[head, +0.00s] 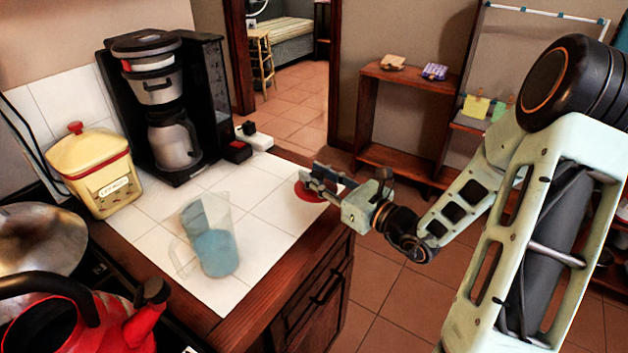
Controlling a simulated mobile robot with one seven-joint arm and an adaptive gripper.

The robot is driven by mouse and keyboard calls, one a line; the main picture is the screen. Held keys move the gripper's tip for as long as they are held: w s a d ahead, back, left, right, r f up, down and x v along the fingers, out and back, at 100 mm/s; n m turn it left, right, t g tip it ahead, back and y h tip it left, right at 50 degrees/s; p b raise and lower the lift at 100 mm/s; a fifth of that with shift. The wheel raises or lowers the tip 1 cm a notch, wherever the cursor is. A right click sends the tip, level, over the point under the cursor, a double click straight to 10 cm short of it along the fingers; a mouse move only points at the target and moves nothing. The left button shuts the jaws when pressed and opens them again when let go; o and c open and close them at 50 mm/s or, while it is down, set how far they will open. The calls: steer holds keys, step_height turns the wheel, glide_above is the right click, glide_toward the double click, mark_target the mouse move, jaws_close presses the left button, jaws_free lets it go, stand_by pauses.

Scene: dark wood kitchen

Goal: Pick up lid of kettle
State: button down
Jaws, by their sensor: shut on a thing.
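The red kettle (100,318) stands at the lower left, with a dark handle and a dark-tipped spout. Its top looks open, with a dark inside, and it is cut off by the picture's edge. A red round lid (303,193) is at my gripper (313,180), over the right end of the white tiled counter. My gripper is shut on the lid, and its fingers hide part of it. Whether the lid touches the counter is hard to tell. My gripper is well to the right of the kettle.
A clear pitcher with blue liquid (212,240) stands mid-counter. Behind are a yellow canister (97,172) and a black coffee maker (170,105). A metal pan lid (35,240) lies behind the kettle. The white tiles (265,215) right of the pitcher are clear.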

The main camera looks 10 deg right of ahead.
steer(key=s+r+p, duration=0.7)
steer(key=s+p, duration=0.5)
steer(key=p, duration=0.4)
steer(key=shift+d+r+p, duration=0.25)
steer(key=shift+r+p, duration=0.05)
steer(key=shift+r, duration=0.05)
stand_by(0.6)
steer(key=shift+f, duration=0.1)
